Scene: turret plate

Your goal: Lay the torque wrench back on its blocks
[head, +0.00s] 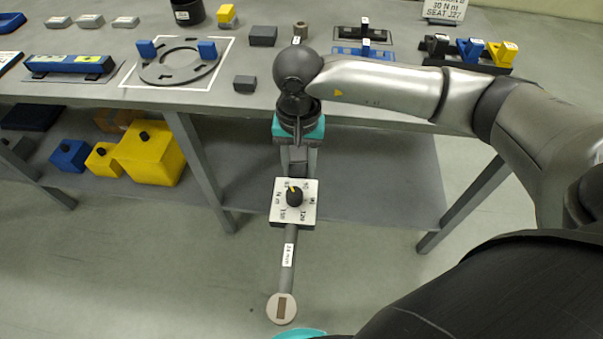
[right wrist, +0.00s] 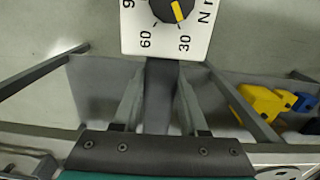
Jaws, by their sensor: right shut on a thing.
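The torque wrench hangs in the air in front of the table, with a white dial plate (head: 307,214), a grey shaft labelled "24 mm" (head: 289,245) and a round head (head: 282,308) at its low end. My right gripper (head: 297,168) is shut on its handle, above the dial. In the right wrist view the handle (right wrist: 158,95) runs between the two fingers, and the yellow pointer (right wrist: 178,10) is near 30. Two dark grey blocks (head: 262,36), (head: 245,84) stand apart on the table and may be its blocks. My left gripper is not seen.
The grey table (head: 210,97) holds a ring plate (head: 180,64) with blue blocks in a white outline. A rack (head: 468,52) with black, blue and yellow pieces is at right. Yellow boxes (head: 150,155) sit on the lower shelf. Floor below the wrench is clear.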

